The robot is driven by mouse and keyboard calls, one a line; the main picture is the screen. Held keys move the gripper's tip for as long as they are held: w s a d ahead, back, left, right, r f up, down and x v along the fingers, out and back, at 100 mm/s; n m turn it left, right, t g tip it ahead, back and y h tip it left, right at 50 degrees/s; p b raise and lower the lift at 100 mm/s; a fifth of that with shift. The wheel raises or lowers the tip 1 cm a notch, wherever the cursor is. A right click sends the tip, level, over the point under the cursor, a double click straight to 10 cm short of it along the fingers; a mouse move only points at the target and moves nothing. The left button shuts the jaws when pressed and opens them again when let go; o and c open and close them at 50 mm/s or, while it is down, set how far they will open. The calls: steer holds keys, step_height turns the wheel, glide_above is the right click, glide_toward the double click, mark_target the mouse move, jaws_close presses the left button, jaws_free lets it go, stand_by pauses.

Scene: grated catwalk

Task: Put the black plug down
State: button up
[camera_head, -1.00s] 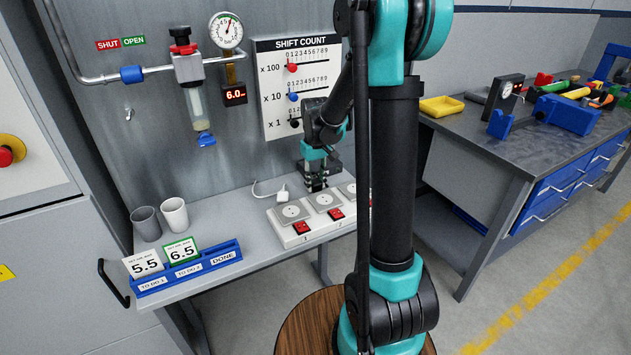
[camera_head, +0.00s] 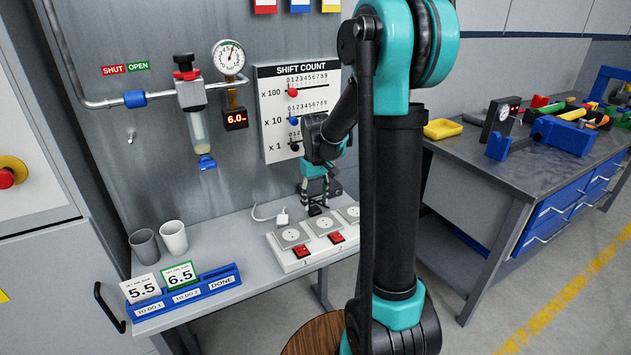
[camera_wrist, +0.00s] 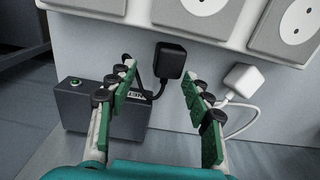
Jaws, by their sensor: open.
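The black plug (camera_wrist: 172,60) lies on the bench close to the socket strip (camera_wrist: 205,8), its cord running down towards a dark box. My gripper (camera_wrist: 158,73) is open, with one green-padded finger on each side of the plug and visible gaps between. In the head view my gripper (camera_head: 317,195) hangs just above the black plug (camera_head: 316,210), behind the socket strip (camera_head: 312,250). The plug is small and partly hidden there.
A white plug (camera_wrist: 243,77) with a white cord lies right of the black plug in the wrist view. A dark box (camera_wrist: 75,108) with a green light stands at left. Two cups (camera_head: 173,238) and a blue card rack (camera_head: 215,283) stand left on the bench.

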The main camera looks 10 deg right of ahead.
mark_target(316, 206)
step_height(316, 206, up, 10)
steer(key=shift+r, duration=0.15)
steer(key=shift+s, duration=0.15)
stand_by(0.3)
